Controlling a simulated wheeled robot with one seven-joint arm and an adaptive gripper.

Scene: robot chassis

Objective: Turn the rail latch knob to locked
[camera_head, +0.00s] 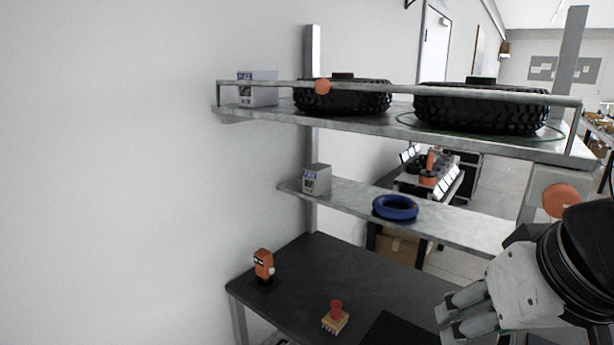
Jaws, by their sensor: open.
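A round orange knob (322,87) sits on the thin grey rail (400,91) along the front of the top shelf, left of the middle. It looks like the rail latch knob, but its turned position is too small to tell. My gripper (452,318) is at the lower right, open, with its fingers pointing down and left. It is well below and to the right of the knob, apart from it. A larger orange disc (561,200) shows just above my wrist, and I cannot tell what it belongs to.
Two black tyres (345,98) and a grey box (258,90) stand on the top shelf behind the rail. A blue ring (396,208) and another box (316,180) are on the middle shelf. The dark bench (310,270) below holds an orange figure (263,265) and a red-topped brush (336,315).

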